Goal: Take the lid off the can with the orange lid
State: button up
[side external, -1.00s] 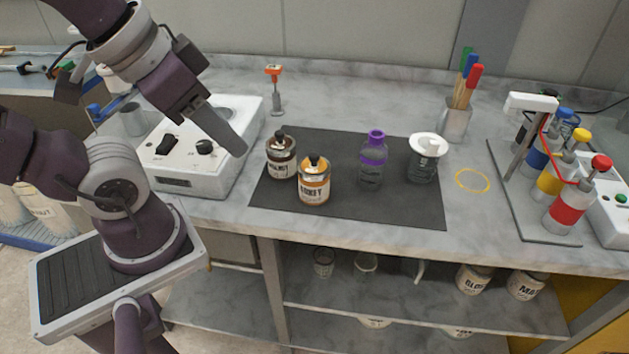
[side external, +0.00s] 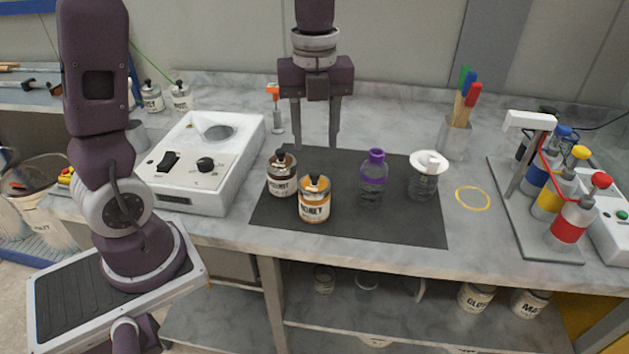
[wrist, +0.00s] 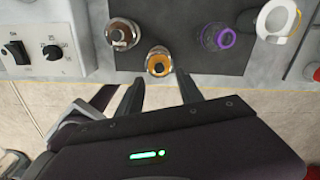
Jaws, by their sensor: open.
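The can with the orange lid (side external: 314,200) stands upright at the front of the dark mat (side external: 400,228), with a black knob on top of its lid. It also shows in the wrist view (wrist: 158,62), just beyond the fingertips. A can with a brown lid (side external: 282,174) stands close behind it to the left; it shows in the wrist view too (wrist: 121,34). My gripper (side external: 318,146) points down with its fingers apart and empty. In the side view it appears above the back part of the mat, higher than the cans, and touches nothing.
A purple-capped bottle (side external: 373,178) and a jar with a white top (side external: 424,178) stand to the right on the mat. A white device with knobs (side external: 200,165) is to the left. A yellow ring (side external: 473,198) lies on the bench. The mat's front right is clear.

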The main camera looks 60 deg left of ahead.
aim_at(314, 172)
jog(key=shift+w+a+f+m, duration=0.15)
jog(key=shift+f+m, duration=0.15)
jog(key=shift+f, duration=0.15)
jog(key=f, duration=0.6)
jog(key=shift+s+f, duration=0.25)
jog(key=shift+f, duration=0.05)
grip_shut()
